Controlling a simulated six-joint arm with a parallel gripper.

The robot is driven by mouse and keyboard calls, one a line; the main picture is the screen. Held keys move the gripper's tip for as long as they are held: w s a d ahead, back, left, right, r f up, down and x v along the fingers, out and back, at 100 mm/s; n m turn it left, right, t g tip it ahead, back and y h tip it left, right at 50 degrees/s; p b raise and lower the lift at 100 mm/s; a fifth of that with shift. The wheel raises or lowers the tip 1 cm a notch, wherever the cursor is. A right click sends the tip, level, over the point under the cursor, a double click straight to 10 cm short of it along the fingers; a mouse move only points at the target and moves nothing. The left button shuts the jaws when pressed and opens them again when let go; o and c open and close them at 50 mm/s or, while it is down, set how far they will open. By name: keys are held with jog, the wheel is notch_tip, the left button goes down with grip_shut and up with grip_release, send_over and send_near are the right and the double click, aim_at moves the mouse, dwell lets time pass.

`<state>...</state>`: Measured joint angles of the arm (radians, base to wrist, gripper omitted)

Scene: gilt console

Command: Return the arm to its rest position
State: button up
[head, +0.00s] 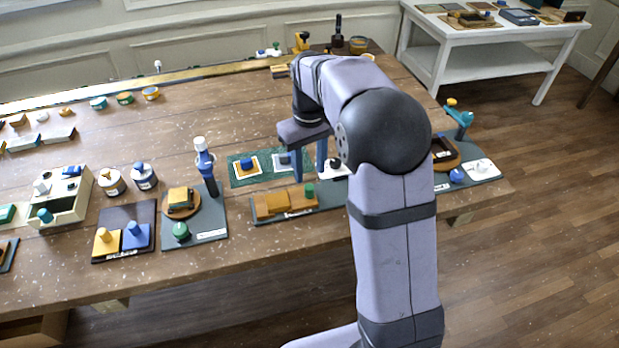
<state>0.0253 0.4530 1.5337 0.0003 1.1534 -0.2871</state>
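My arm rises from the bottom right of the head view and bends over the wooden table (75,277). My gripper (309,175) points down above the middle of the table, near the green mat (243,181). Its two blue fingers stand apart with a gap between them. I see nothing held in the gap. The arm's upper links hide part of the table behind them. The exact height of the fingertips above the table is hard to tell.
Just below the gripper lies a board with orange blocks (272,205). To the left stand a blue-and-white upright tool (205,162), a cream box (66,212) and jars (112,182). At right is a teal stand (464,122). A white side table (480,75) stands behind.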

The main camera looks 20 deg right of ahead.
jog(key=shift+r, duration=0.4)
jog(key=s+f+m, duration=0.1)
jog(key=s+f, duration=0.3)
jog(key=s, duration=0.7)
jog(key=s+a+f+m, duration=0.1)
jog(key=s+f+m, duration=0.1)
jog(key=s, duration=1)
jog(key=shift+s+f, duration=0.2)
jog(key=shift+f, duration=0.7)
dwell(0.9)
